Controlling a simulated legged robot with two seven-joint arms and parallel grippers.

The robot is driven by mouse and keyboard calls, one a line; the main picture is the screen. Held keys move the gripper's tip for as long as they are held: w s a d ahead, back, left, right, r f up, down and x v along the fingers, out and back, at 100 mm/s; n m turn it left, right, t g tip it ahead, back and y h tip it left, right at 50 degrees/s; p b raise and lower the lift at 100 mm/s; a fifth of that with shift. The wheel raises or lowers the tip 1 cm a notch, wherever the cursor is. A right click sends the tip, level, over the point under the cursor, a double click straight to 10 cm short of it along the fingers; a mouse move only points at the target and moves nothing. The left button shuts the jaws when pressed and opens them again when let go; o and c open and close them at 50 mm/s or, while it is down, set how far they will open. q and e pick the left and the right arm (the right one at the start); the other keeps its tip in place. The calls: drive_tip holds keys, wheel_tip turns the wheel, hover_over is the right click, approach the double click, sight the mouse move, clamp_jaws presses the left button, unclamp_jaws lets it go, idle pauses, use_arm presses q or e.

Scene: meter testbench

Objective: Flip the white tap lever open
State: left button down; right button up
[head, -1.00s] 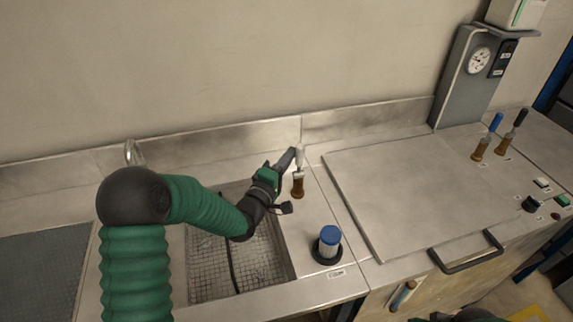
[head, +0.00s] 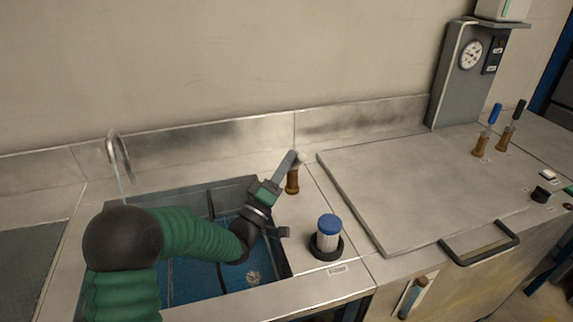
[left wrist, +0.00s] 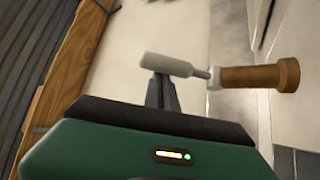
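The white tap lever (left wrist: 168,64) shows in the left wrist view, joined by a thin metal stem to a brown brass valve body (left wrist: 260,77). In the head view the valve body (head: 292,182) stands on the counter right of the sink, and the lever is mostly hidden behind my fingers. My left gripper (head: 291,158) is at the lever; its fingers look closed together. In the left wrist view the fingertips (left wrist: 161,82) meet the lever's side and do not wrap around it. My right gripper is out of view.
The sink (head: 190,278) holds blue-looking water, and a thin stream falls from the curved spout (head: 120,155). A blue-capped cylinder (head: 327,238) stands near the front. A flat lid (head: 420,185) with a black handle lies to the right. Two more valves, one with a blue lever (head: 495,114), stand beyond.

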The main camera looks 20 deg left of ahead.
use_arm(q)
drive_tip(key=shift+f, duration=0.1)
idle(0.5)
drive_tip(key=s+d+r+b, duration=0.2)
drive_tip(key=s, duration=0.5)
drive_tip(key=s+d+r+b, duration=0.2)
drive_tip(key=s+r, duration=0.1)
drive_tip(key=s, duration=0.5)
drive_tip(key=shift+s+d+b, duration=0.2)
drive_tip(key=shift+d+b, duration=0.05)
drive_tip(key=shift+b, duration=0.1)
drive_tip(key=shift+f, duration=0.1)
